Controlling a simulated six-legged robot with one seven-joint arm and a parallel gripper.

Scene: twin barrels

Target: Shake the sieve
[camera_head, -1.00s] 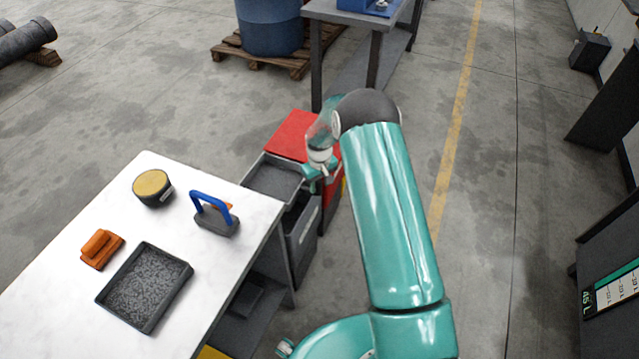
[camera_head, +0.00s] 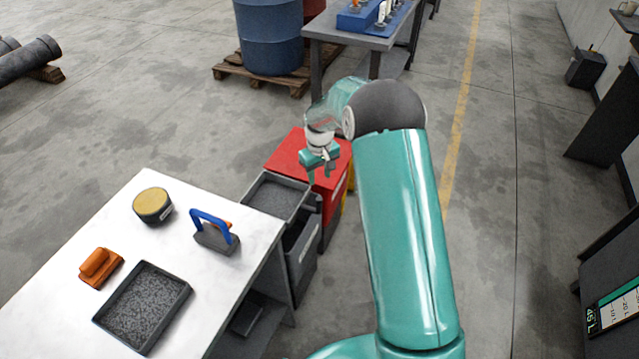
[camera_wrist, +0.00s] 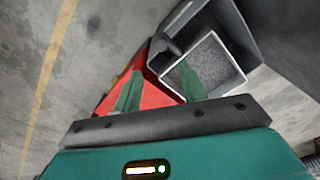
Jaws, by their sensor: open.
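A grey square box (camera_head: 253,187) with a pale, speckled floor sits at the top of the grey bins, just right of the white table; it may be the sieve. In the wrist view the box (camera_wrist: 239,78) lies ahead of my fingers, with a dark block at its left corner. My gripper (camera_head: 319,176) points down above and to the right of the box, near the red cabinet. In the wrist view my gripper (camera_wrist: 161,74) has its two green fingers apart with nothing between them. The right finger overlaps the box in the picture; I see no grip on it.
The white table (camera_head: 60,310) holds a dark tray of grey grains (camera_head: 183,296), an orange block (camera_head: 100,266), a blue-handled tool (camera_head: 215,238) and a round yellow-topped tin (camera_head: 153,206). A red cabinet (camera_head: 290,155) stands behind the box.

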